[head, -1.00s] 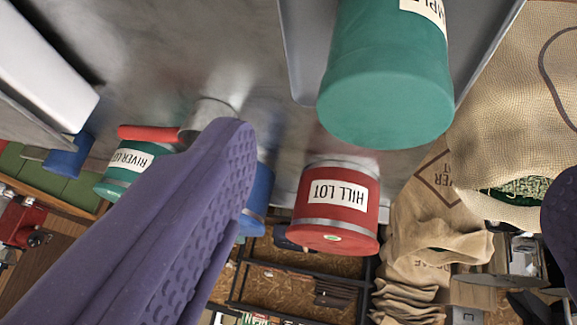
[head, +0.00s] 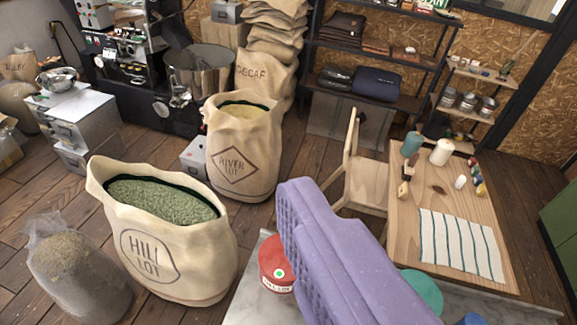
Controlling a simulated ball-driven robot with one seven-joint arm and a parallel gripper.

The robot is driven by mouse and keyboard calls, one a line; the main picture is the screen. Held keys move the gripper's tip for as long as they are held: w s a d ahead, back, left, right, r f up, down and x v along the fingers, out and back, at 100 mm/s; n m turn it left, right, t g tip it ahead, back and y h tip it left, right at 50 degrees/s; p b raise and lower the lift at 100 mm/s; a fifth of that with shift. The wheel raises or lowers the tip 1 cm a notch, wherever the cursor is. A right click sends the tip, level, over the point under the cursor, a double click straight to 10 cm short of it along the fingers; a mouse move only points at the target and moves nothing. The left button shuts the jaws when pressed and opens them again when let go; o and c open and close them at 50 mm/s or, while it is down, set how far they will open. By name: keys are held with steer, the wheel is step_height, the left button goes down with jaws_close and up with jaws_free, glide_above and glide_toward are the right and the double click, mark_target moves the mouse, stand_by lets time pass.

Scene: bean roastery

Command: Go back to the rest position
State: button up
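My gripper (head: 335,255) shows as one large purple finger at the lower middle of the head view, angled up and left. Its bumpy pad faces left and is bare, with nothing against it. The other finger is out of the frame. No object is seen held. The finger is in front of the counter and covers part of what stands there.
A red HILL LOT canister (head: 277,262) stands left of the finger on a grey counter (head: 262,300). A green lid (head: 424,288) shows at its right. Beyond are the HILL LOT sack (head: 165,262), RIVER LOT sack (head: 243,150), wooden chair (head: 352,170) and table (head: 410,235).

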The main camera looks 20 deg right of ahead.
steer(key=shift+r, duration=0.3)
step_height(320, 180, down, 4)
steer(key=b, duration=0.3)
steer(key=shift+r+b, duration=0.1)
steer(key=shift+b, duration=0.3)
